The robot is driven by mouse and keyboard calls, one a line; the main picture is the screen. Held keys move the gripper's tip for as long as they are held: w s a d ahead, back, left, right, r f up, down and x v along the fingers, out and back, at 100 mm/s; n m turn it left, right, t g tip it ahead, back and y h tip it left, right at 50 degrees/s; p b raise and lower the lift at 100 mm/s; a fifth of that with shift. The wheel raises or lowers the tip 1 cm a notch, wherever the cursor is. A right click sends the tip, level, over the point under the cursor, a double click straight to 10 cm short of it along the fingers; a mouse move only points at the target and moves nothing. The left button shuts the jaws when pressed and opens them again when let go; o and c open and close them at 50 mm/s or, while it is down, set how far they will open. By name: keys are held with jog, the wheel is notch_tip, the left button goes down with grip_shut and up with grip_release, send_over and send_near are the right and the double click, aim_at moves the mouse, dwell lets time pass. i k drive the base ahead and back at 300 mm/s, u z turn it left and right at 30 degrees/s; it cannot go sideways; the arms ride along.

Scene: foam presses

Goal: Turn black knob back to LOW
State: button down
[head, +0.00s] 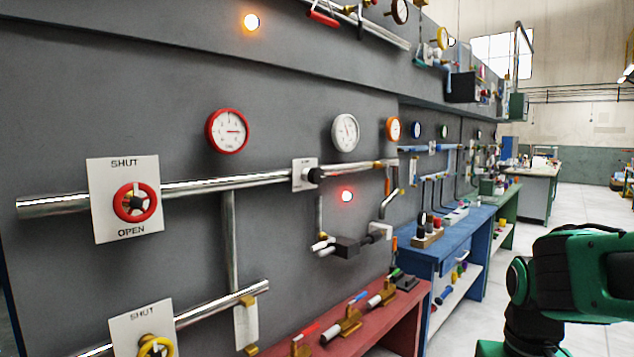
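A black knob (314,174) sits on a small white plate (298,180) on the upper silver pipe, near the middle of the head view. The plate is seen at a slant, and any lettering on it is too small to read, so the knob's setting cannot be told. My green and black arm shows at the lower right, well to the right of the knob and apart from the wall. My gripper is out of the picture.
A red handwheel (135,202) on a SHUT/OPEN plate is left of the knob, and a yellow handwheel (155,346) is below. Red-rimmed (227,131) and white (345,132) gauges hang above.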

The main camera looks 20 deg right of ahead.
aim_at(316, 176)
jog(key=u, duration=1.7)
jog(key=k, duration=1.2)
jog(key=z, duration=1.3)
jog(key=i, duration=1)
